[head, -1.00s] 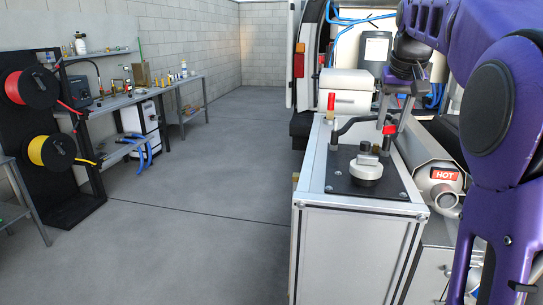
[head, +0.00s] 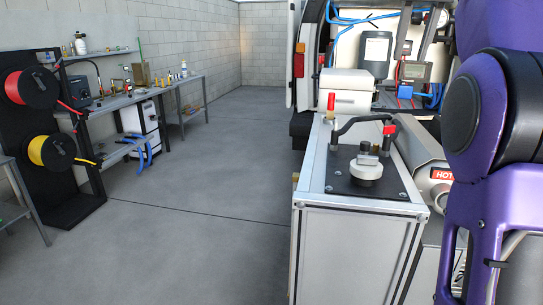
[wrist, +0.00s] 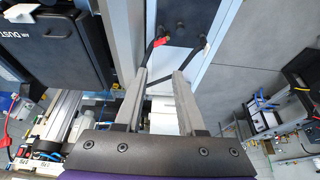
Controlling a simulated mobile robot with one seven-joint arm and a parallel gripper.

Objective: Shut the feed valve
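A silver cart (head: 350,250) carries a black plate (head: 345,182) with a round pale knob-like fitting (head: 366,172) bolted on it. A black curved hose or bar (head: 360,122) runs behind it, between an upright red piece (head: 331,102) on the left and a red-topped post (head: 390,130) on the right. I cannot tell which part is the feed valve. In the wrist view, my gripper (wrist: 160,75) is open, its two fingers apart with nothing held between them. A red piece (wrist: 158,42) and the dark plate (wrist: 187,18) show beyond the fingertips.
An open van (head: 312,65) with equipment stands behind. A workbench (head: 125,98) and hose reels (head: 38,88) line the left wall. The floor between is clear.

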